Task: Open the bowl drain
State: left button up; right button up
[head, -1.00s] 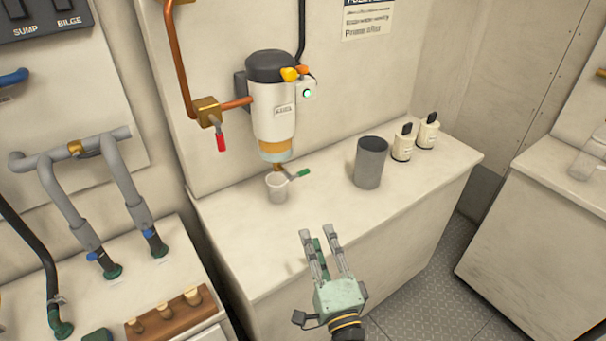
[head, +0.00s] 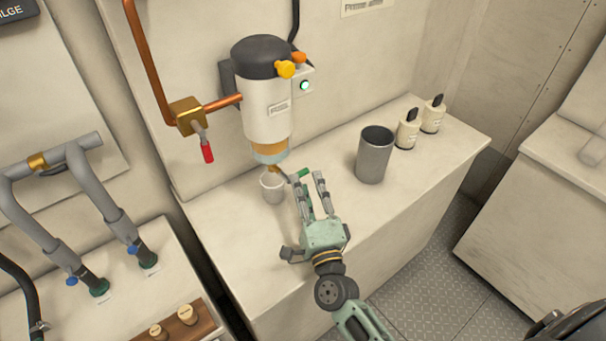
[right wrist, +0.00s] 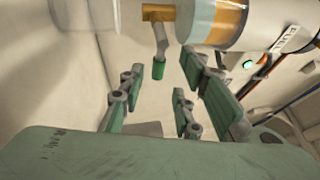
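The filter unit (head: 267,105) has a white body, a dark cap and a clear bowl (head: 270,152) with amber fluid at its bottom. The brass bowl drain (right wrist: 157,13) under the bowl has a lever with a green handle (head: 304,173); this handle (right wrist: 159,70) also shows in the right wrist view, hanging toward the gripper. My right gripper (head: 308,178) is open and empty, its fingertips close around the handle's end in the head view. I cannot tell whether they touch it. My left gripper is out of view.
A grey canister (head: 374,158) and two small white bottles (head: 408,133) stand to the right on the counter (head: 225,225). A red-handled valve (head: 206,150) hangs on the copper pipe at left.

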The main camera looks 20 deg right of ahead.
jog(key=w, duration=0.3)
jog(key=shift+d+r, duration=0.1)
jog(key=shift+r, duration=0.05)
jog(key=shift+w, duration=0.1)
jog(key=c, duration=0.3)
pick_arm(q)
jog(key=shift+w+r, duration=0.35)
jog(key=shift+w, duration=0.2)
pick_arm(e)
grip_shut()
